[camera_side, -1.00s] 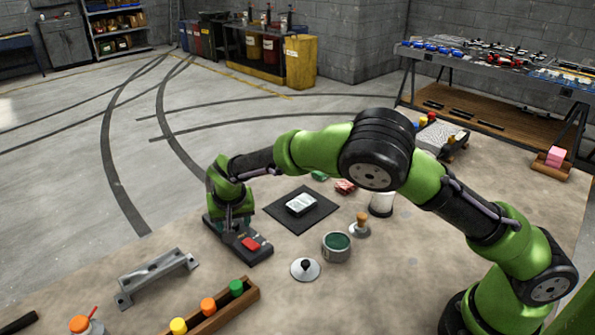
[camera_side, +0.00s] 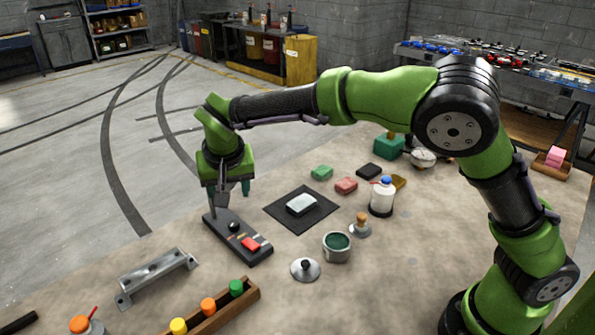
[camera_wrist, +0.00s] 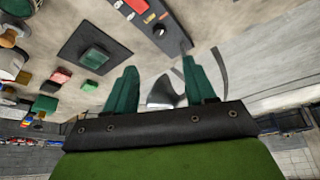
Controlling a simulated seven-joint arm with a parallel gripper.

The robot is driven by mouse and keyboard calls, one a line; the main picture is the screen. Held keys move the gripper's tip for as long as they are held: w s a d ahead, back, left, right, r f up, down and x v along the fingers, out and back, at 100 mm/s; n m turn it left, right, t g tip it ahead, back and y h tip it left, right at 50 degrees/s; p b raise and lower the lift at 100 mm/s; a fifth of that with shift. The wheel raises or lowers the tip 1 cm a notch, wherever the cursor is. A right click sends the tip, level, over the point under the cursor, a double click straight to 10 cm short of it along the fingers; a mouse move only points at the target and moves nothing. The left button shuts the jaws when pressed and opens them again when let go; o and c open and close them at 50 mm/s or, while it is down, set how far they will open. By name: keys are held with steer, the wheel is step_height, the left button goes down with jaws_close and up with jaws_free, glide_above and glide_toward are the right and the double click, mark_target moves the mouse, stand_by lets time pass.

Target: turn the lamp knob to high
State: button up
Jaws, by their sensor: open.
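A long dark panel (camera_side: 240,238) lies on the work table in the side view. It has a red switch (camera_side: 250,243) and a small black knob (camera_side: 234,226) with coloured marks near it. My gripper (camera_side: 232,190) is above the panel's far end, open and apart from the knob. In the wrist view the green fingers of my gripper (camera_wrist: 162,82) are spread wide. A grey cone-shaped piece (camera_wrist: 164,94), perhaps the lamp's shade, shows between them. The panel (camera_wrist: 148,30) is at the top of that view, beyond the fingers. Where the knob points is too small to tell.
A black mat (camera_side: 278,214) with a pale block lies right of the panel. A green-filled tin (camera_side: 337,248), a lid (camera_side: 305,270) and a white bottle (camera_side: 382,197) stand further right. A metal bracket (camera_side: 155,276) and wooden rack (camera_side: 215,315) are in front.

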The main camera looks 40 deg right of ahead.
steer(key=shift+v, duration=1.2)
steer(key=s+d+r+t+y, duration=0.1)
steer(key=s+d+r+y, duration=0.1)
steer(key=s+d, duration=0.6)
steer(key=s+d+r+n+t+y, duration=0.1)
steer(key=s+d+r, duration=0.3)
steer(key=s, duration=1.2)
steer(key=shift+s+d+t+y, duration=0.35)
steer(key=shift+d+t+y, duration=0.2)
steer(key=shift+d, duration=1.7)
